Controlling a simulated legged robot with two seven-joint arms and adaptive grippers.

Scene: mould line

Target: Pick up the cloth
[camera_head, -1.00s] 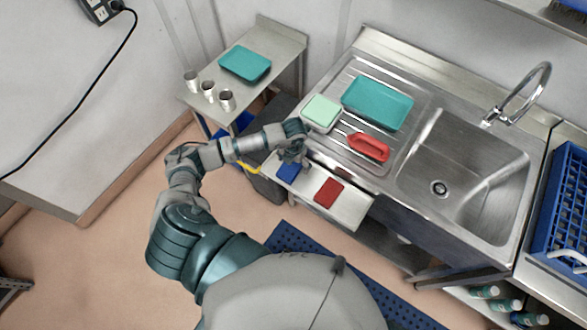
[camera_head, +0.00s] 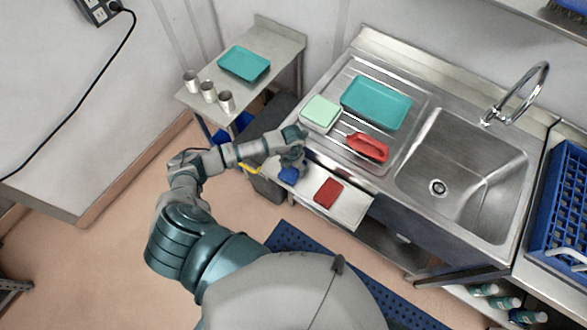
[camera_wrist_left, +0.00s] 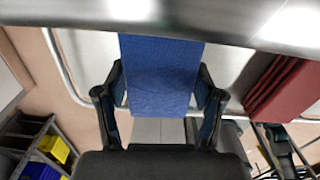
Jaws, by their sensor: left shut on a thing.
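A blue cloth (camera_head: 289,176) is at the left end of a narrow steel shelf in front of the sink unit. My left gripper (camera_head: 291,164) is over it and shut on it. In the left wrist view the blue cloth (camera_wrist_left: 160,75) sits between the two dark fingers of the left gripper (camera_wrist_left: 160,98), which press its sides. I cannot tell whether the cloth is clear of the shelf. A red folded cloth (camera_head: 328,193) lies flat on the shelf to the right, and it also shows in the left wrist view (camera_wrist_left: 286,92). My right gripper is not in view.
The steel shelf (camera_head: 349,212) is bare right of the red cloth. Behind it, the drainboard holds a pale green box (camera_head: 320,112), a red tool (camera_head: 368,148) and a teal tray (camera_head: 377,103). The sink (camera_head: 470,160) is right. A side table (camera_head: 276,82) stands back left.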

